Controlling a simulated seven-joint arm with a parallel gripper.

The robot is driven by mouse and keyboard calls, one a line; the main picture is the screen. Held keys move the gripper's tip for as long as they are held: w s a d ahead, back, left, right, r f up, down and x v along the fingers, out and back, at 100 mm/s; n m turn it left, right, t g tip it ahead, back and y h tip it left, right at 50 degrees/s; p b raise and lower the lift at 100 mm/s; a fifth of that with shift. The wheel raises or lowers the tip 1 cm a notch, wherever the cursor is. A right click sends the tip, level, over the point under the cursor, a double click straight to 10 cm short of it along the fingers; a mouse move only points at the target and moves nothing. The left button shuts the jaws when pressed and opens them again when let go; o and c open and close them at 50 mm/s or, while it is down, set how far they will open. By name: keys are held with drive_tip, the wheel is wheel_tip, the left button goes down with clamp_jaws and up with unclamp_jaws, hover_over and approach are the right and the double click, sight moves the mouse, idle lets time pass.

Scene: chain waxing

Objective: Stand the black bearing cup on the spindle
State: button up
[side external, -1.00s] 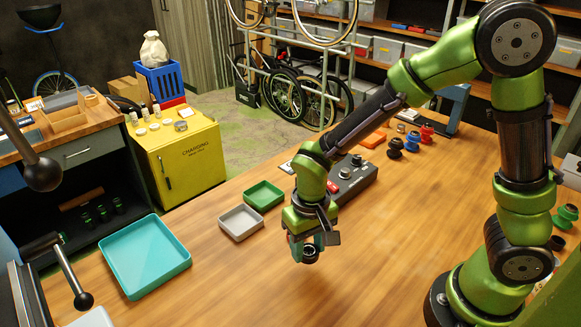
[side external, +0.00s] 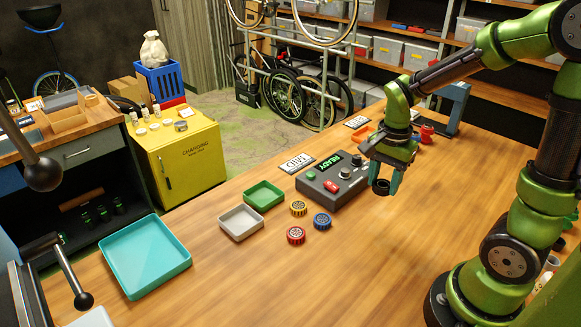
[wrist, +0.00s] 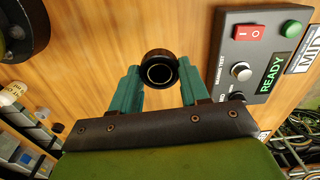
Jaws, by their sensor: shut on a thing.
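My gripper (side external: 386,184) is shut on the black bearing cup (side external: 381,188), a short dark ring held above the table, right of the grey control box (side external: 334,185). In the wrist view the cup (wrist: 160,54) sits between the two teal fingertips (wrist: 160,70), its round opening facing the camera. The box (wrist: 230,50) is to its right there, apart from it. A silver round stub (wrist: 241,71) stands on the box near small lettering that ends in "TEST". I cannot tell for sure that this is the spindle.
The box display (wrist: 272,73) reads READY. Yellow (side external: 298,207), red (side external: 296,235) and blue (side external: 322,221) discs lie in front of the box. Green (side external: 263,195), grey (side external: 241,223) and teal (side external: 146,256) trays are farther left. The front middle of the table is clear.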

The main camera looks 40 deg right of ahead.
drive_tip(key=shift+s+d+r+m, duration=0.25)
drive_tip(key=shift+d+m, duration=0.2)
drive_tip(key=shift+m, duration=0.25)
drive_tip(key=shift+s+r+m, duration=0.1)
drive_tip(key=shift+s+m, duration=0.05)
drive_tip(key=shift+m, duration=0.55)
drive_tip(key=shift+w, duration=0.2)
hover_over(346, 169)
drive_tip(key=shift+s+a+f, duration=0.1)
drive_tip(key=shift+f, duration=2.45)
drive_tip(key=shift+f, duration=0.1)
drive_tip(key=o, duration=1)
drive_tip(key=shift+o, duration=0.2)
